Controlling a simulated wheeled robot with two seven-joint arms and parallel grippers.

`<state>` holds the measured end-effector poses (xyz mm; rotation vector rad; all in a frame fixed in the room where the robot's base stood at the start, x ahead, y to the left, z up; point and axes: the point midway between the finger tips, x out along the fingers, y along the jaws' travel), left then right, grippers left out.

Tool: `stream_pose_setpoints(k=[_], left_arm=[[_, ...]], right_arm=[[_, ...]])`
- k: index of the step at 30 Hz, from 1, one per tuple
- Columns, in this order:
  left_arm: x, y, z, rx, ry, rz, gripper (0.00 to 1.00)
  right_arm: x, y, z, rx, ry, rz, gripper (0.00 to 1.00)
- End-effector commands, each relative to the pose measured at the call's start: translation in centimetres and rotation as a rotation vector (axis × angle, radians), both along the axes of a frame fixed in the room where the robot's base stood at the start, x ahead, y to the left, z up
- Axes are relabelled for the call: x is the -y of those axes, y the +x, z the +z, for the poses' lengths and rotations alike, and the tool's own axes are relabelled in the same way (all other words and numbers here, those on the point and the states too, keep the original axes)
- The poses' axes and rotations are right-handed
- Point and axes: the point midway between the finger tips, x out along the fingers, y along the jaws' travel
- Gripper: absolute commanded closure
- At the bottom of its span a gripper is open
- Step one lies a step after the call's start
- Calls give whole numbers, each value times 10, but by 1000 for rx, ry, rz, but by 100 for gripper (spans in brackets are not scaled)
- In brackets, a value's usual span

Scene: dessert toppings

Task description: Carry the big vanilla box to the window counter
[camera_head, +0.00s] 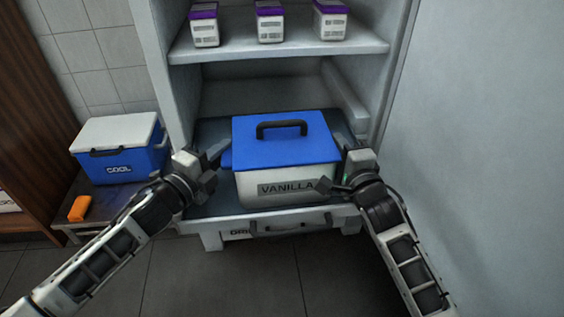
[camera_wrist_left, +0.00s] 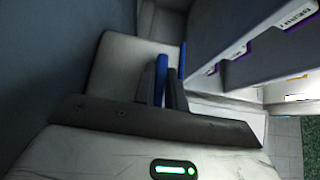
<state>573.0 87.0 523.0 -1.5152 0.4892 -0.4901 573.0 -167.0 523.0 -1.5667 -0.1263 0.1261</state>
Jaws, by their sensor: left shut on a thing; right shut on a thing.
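The big vanilla box (camera_head: 262,188) is white with a blue lid, a black top handle and a VANILLA label. It sits upright on the low shelf (camera_head: 212,207) of the open cabinet. My left gripper (camera_head: 219,160) is at the box's left side, shut on its blue side edge; the left wrist view shows a blue strip (camera_wrist_left: 161,75) at the fingers (camera_wrist_left: 172,95). My right gripper (camera_head: 336,182) is at the box's right side, shut on it. The exact right contact is hidden by the fingers. The window counter cannot be made out.
Three purple-lidded cartons (camera_head: 270,22) stand on the shelf above. A blue COOL box (camera_head: 120,160) with a white lid and an orange item (camera_head: 79,208) are on a low stand at left. A pale panel (camera_head: 480,150) is close on the right. The floor (camera_head: 270,280) in front is clear.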

Motion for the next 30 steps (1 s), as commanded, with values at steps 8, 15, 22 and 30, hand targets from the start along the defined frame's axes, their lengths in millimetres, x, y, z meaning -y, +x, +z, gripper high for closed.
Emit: stream_pose_setpoints(k=[8, 15, 22, 30], left_arm=[[-1, 1, 1, 2, 0, 2, 100], [-1, 2, 11, 11, -4, 0, 100], [-1, 2, 28, 11, -4, 1, 100], [-1, 2, 52, 10, -5, 1, 100]], right_arm=[[1, 0, -1, -2, -1, -2, 100], [1, 1, 9, 11, 1, -1, 100], [1, 1, 26, 11, 0, -1, 100], [1, 1, 50, 10, 0, -2, 100]])
